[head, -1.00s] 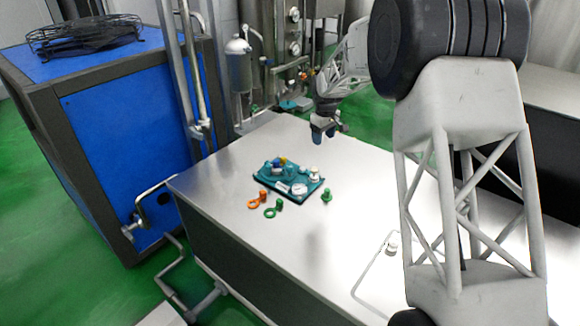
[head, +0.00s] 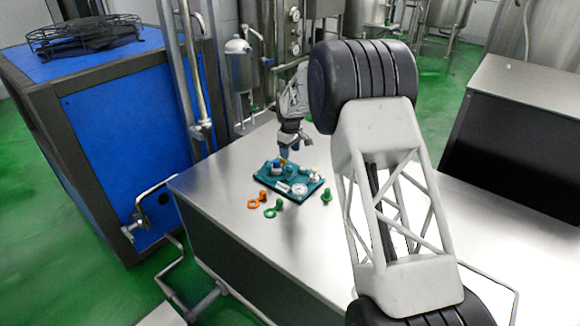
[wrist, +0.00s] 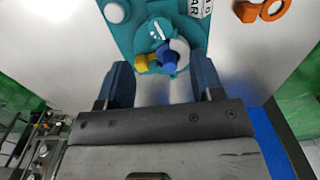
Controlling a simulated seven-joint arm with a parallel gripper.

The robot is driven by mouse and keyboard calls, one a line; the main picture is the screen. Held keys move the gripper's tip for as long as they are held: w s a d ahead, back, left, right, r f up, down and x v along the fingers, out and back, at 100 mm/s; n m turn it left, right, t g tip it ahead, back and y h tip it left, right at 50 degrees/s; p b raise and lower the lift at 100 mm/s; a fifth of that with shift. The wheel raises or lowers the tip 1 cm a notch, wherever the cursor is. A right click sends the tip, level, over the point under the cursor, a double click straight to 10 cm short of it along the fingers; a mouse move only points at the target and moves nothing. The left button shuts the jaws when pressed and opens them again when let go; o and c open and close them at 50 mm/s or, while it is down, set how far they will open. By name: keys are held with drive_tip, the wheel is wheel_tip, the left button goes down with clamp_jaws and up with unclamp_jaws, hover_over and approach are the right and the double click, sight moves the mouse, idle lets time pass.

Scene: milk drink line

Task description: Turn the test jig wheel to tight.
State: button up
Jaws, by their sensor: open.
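The test jig is a teal plate (head: 310,191) on the steel table, with a round gauge and a white label on it. Its wheel appears to be the teal round part with blue, yellow and white lobes (wrist: 168,56) in the wrist view. In the head view, its colours (head: 277,164) show just below my gripper (head: 287,153). My gripper also shows in the wrist view (wrist: 163,72), open, with one blue finger on each side of the wheel. I cannot tell whether either finger touches it. The wheel's setting cannot be read.
An orange ring (head: 254,204) and orange fitting (head: 263,195) lie in front of the jig, beside a green ring (head: 269,213). A green peg (head: 327,196) stands to its right. The steel table (head: 225,165) is clear left of the jig. Pipes (head: 190,70) stand behind.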

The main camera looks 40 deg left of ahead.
sight(290, 167)
drive_tip(key=shift+f, duration=0.1)
drive_tip(key=shift+f, duration=3.8)
drive_tip(key=c, duration=0.9)
